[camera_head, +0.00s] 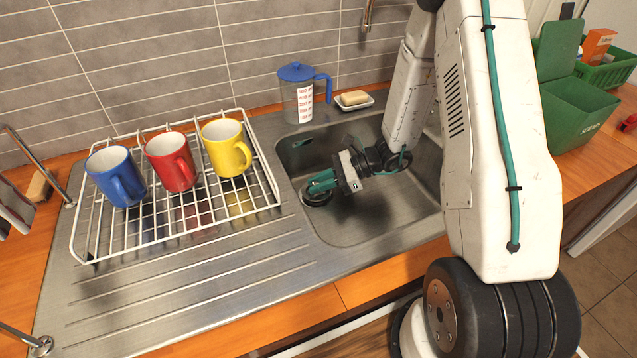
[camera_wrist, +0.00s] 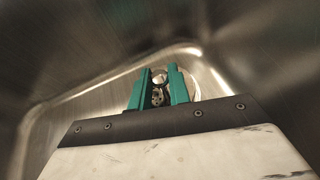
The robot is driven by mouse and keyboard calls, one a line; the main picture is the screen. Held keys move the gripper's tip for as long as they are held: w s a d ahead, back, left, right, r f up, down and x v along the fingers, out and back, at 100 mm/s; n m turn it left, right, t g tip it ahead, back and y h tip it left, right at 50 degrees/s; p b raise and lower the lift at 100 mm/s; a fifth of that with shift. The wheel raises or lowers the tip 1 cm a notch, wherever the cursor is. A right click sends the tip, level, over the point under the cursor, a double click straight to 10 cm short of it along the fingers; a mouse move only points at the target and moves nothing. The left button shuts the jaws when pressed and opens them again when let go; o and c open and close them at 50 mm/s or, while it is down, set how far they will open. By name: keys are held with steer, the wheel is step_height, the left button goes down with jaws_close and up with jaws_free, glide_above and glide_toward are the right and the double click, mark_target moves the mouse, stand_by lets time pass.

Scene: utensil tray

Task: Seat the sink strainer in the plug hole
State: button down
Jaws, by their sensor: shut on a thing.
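My gripper (camera_head: 316,186) reaches down into the steel sink bowl (camera_head: 352,228), near its left side. Its teal fingers (camera_wrist: 159,88) are shut on the sink strainer (camera_wrist: 158,76), a small metal piece of which shows between them in the wrist view. In the head view a dark round shape with a bright rim (camera_head: 317,200) lies right under the fingertips. I cannot tell how much of it is strainer and how much is plug hole. A pale curved rim shows beside the fingers in the wrist view. Whether the strainer sits level in the hole is hidden by the fingers.
A white rack (camera_head: 180,216) with blue (camera_head: 117,178), red (camera_head: 171,162) and yellow (camera_head: 226,148) mugs stands left of the bowl. A lidded jug (camera_head: 297,98) and a soap dish (camera_head: 353,103) stand behind it. The bowl walls surround my gripper closely.

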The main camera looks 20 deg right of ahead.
steer(key=shift+f, duration=0.8)
stand_by(0.7)
steer(key=c, duration=1.2)
jaws_free()
steer(key=shift+c, duration=0.2)
steer(key=shift+r, duration=2.5)
